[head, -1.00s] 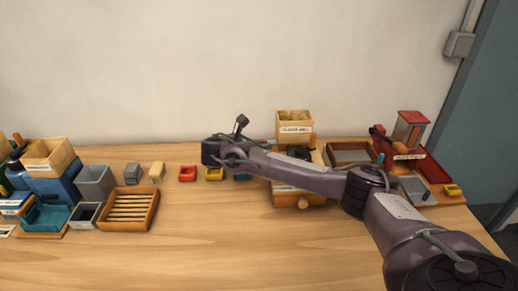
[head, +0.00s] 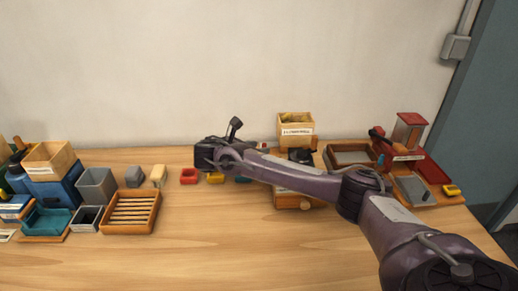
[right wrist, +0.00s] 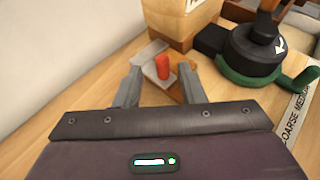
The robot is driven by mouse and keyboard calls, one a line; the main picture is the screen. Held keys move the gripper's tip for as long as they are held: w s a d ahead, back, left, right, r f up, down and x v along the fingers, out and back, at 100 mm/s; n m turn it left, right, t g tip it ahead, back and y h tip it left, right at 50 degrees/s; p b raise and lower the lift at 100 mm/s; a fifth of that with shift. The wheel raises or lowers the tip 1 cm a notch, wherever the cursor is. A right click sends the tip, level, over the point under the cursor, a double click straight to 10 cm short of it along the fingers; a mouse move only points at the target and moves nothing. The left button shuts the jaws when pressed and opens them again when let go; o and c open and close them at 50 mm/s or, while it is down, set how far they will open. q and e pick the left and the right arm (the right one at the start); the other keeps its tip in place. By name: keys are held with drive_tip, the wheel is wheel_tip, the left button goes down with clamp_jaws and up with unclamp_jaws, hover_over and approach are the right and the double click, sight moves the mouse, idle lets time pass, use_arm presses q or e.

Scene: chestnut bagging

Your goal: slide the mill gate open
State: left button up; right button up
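The mill stands right of the table's middle, with a labelled wooden hopper (head: 296,132) above a wooden base. In the right wrist view, a flat grey gate plate (right wrist: 150,52) with an upright red knob (right wrist: 162,67) sticks out by the hopper (right wrist: 180,22). My right gripper (right wrist: 160,82) is open, one finger on each side of the red knob, with gaps visible on both sides. In the head view, my right gripper (head: 250,146) is left of the hopper, its fingers small and partly hidden. My left gripper is not in view.
A black round part with a green rim (right wrist: 255,50) stands beside the hopper. A red machine (head: 408,135) stands at right. The front table is clear.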

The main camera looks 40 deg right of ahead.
drive_tip(key=v, duration=0.6)
drive_tip(key=shift+a+b, duration=0.25)
drive_tip(key=shift+b, duration=0.2)
drive_tip(key=shift+f, duration=0.1)
